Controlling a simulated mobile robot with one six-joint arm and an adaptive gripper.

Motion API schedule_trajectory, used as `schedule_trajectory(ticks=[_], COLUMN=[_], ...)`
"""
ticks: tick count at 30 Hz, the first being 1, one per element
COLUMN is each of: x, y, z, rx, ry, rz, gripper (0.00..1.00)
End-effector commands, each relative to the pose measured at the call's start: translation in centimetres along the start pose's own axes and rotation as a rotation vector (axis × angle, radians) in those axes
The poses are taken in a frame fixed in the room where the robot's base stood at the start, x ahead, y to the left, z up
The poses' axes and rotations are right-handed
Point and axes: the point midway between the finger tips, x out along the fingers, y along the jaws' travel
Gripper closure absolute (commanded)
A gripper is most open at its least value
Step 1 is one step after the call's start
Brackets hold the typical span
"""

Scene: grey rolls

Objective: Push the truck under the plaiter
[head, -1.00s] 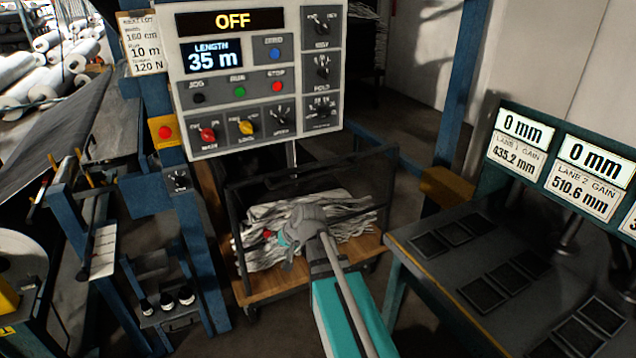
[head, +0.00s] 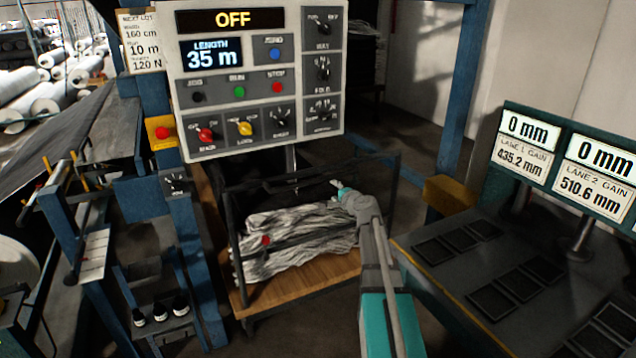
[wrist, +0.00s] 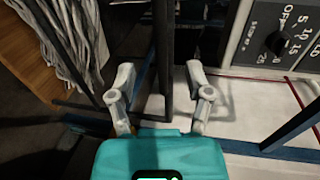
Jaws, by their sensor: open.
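The truck (head: 300,285) is a low cart with a wooden deck and dark tubular frame, loaded with grey-white folded cloth (head: 290,245). It stands below the control panel, beside the blue posts of what appears to be the plaiter (head: 190,235). My gripper (head: 338,186) is above the right part of the load, inside the outline of the truck's frame. It hides part of the cloth and deck. In the wrist view my gripper (wrist: 160,88) is open, with a dark upright bar (wrist: 161,45) between its fingers. I cannot tell whether they touch it.
The control panel (head: 258,90) reads OFF and 35 m. A bench (head: 500,270) with dark pads and displays stands close on the right. A yellow block (head: 450,193) is behind my arm. Blue framework and a roller (head: 20,275) crowd the left. Open floor shows behind the truck.

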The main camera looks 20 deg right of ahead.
Motion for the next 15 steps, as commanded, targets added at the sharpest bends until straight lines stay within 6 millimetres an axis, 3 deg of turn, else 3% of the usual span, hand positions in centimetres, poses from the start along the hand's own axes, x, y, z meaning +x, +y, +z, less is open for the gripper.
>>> schedule_trajectory(ticks=[8,15], x=[0.5,2.7], y=[0.1,0.1], z=[0.0,-0.1], rx=[-0.002,-0.004], ry=[-0.001,-0.002], rz=[0.001,0.002], gripper=[0.35,0.35])
